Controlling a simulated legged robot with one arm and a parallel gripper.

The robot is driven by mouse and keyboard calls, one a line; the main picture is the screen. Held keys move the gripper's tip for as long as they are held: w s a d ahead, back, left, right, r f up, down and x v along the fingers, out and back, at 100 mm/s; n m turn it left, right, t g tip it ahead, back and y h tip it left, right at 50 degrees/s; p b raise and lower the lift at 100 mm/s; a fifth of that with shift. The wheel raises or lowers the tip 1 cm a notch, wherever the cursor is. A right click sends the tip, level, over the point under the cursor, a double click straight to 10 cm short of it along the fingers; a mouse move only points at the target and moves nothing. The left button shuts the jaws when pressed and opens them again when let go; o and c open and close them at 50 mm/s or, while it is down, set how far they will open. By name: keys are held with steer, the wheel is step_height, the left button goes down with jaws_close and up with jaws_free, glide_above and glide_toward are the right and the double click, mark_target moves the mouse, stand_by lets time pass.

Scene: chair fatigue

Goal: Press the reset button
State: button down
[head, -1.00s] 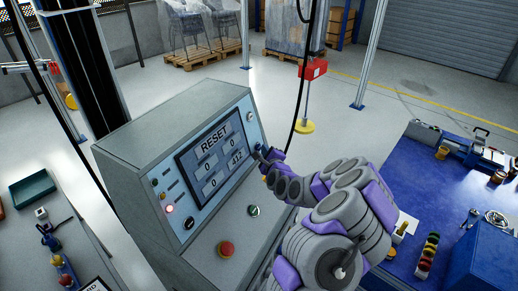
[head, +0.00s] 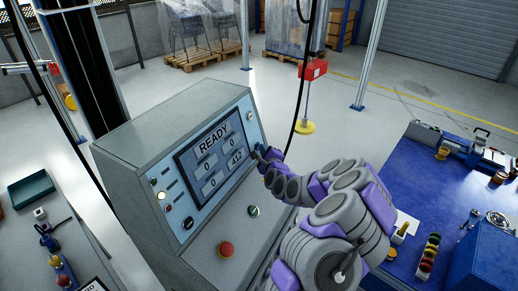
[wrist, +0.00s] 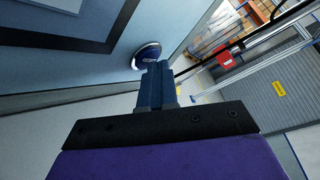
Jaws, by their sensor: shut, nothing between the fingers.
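The grey control console (head: 165,130) has a blue-edged panel with a screen (head: 215,158) that reads READY above several number boxes. A dark round button (wrist: 147,55) with a light rim shows on the panel in the wrist view. My gripper (head: 262,153) is at the right edge of the panel in the head view. In the wrist view its shut fingers (wrist: 157,80) point at the lower part of this button, with their tips at or very close to it. I cannot tell whether they touch. The fingers hold nothing.
A red button (head: 226,249) and a dark green-marked knob (head: 253,211) sit on the console's lower ledge. A blue workbench (head: 405,175) with tools stands at right, and a grey bench with a green tray (head: 32,189) at left. A black cable hangs behind my gripper.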

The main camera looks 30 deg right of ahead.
steer(key=shift+s, duration=0.1)
steer(key=shift+s+d+r+b, duration=0.2)
steer(key=shift+s+d+b, duration=0.2)
steer(key=shift+s+b, duration=0.2)
steer(key=s, duration=0.1)
steer(key=s+d, duration=0.1)
steer(key=s+d+r, duration=0.1)
steer(key=s, duration=0.1)
steer(key=shift+d+r, duration=0.1)
steer(key=shift+d, duration=0.15)
stand_by(0.3)
stand_by(0.8)
